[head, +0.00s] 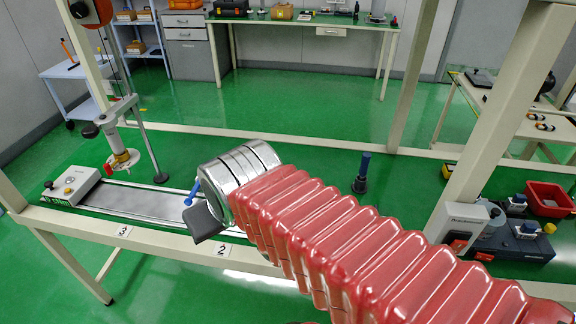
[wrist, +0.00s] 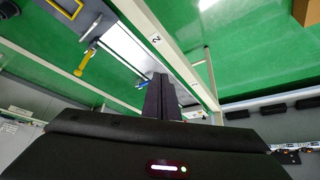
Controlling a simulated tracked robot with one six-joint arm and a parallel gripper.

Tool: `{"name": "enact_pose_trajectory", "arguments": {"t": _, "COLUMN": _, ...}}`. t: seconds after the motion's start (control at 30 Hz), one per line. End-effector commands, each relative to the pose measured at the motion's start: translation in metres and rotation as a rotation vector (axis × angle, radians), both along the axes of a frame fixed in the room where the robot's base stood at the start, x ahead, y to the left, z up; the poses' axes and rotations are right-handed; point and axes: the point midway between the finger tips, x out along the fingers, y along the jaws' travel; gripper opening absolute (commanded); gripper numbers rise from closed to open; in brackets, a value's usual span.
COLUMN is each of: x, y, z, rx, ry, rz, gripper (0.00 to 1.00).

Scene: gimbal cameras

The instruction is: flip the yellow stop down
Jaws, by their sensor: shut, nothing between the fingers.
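A small yellow piece, which looks like the yellow stop (wrist: 84,62), shows in the wrist view, left of my fingers, beside the edge of the bench's metal track. Whether it is up or down is hard to tell at this size. It does not show in the head view, where my arm covers part of the bench. My gripper (wrist: 161,98) is shut and empty, its dark fingers together over the bench's front rail and apart from the yellow piece. In the head view my gripper (head: 206,221) is a dark shape at the rail, near label 2.
A blue lever (head: 193,190) stands by the track (head: 140,201), left of my wrist. A grey control box (head: 72,186) sits at the track's left end. A dark post (head: 362,173) stands behind my arm. Cream frame posts (head: 490,130) rise on the right.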

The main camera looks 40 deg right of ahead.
Motion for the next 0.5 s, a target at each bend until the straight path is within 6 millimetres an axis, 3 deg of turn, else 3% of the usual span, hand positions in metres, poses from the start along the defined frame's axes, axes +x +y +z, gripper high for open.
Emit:
{"name": "enact_pose_trajectory", "arguments": {"t": 0.3, "x": 0.079, "y": -0.087, "z": -0.009, "rx": -0.010, "ry": -0.177, "rz": -0.279, "gripper": 0.00}}
{"name": "enact_pose_trajectory", "arguments": {"t": 0.5, "x": 0.118, "y": -0.144, "z": -0.018, "rx": 0.011, "ry": -0.303, "rz": -0.410, "gripper": 0.00}}
